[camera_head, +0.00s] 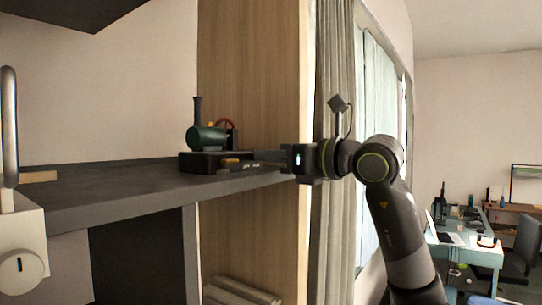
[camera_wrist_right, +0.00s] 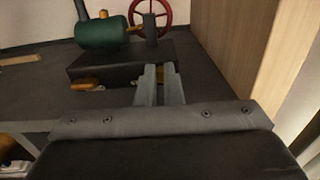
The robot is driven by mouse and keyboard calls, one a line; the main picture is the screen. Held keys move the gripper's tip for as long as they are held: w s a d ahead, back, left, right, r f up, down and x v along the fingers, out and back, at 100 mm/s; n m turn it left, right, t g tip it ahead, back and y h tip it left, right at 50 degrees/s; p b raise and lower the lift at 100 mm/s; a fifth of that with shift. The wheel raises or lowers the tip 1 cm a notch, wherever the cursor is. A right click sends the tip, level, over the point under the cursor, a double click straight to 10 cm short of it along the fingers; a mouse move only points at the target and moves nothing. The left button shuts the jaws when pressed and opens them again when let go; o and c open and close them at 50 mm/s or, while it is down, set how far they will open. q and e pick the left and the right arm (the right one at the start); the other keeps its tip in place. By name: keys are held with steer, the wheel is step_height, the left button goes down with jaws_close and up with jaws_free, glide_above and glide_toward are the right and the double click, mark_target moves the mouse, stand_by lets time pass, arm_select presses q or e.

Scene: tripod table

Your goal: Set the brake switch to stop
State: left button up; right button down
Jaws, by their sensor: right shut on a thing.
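A toy steam engine stands on the dark shelf, with a green boiler (camera_head: 206,138) and a black base (camera_head: 200,163). In the right wrist view, the green boiler (camera_wrist_right: 100,33) and black base (camera_wrist_right: 110,64) are ahead, with a red wheel (camera_wrist_right: 150,12) behind. An orange-yellow knob (camera_wrist_right: 88,86) sits low on the base's front, left of my fingers. My right gripper (camera_head: 258,157) reaches in from the right at the base's front. Its fingers (camera_wrist_right: 160,72) are close together on a small yellow switch (camera_wrist_right: 171,76), mostly hidden by them. The switch's setting cannot be read.
The grey shelf (camera_head: 110,195) has free room left of the engine. A wooden panel (camera_head: 250,80) rises close behind and right of it. A desk (camera_head: 470,250) is far right.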

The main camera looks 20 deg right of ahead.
mark_target(245, 155)
steer(key=shift+s+a+f+b, duration=0.1)
steer(key=shift+s+a+b, duration=0.75)
steer(key=shift+a, duration=0.25)
steer(key=shift+s+a, duration=0.1)
steer(key=shift+a, duration=0.05)
steer(key=c, duration=1.6)
jaws_free()
steer(key=shift+o, duration=0.2)
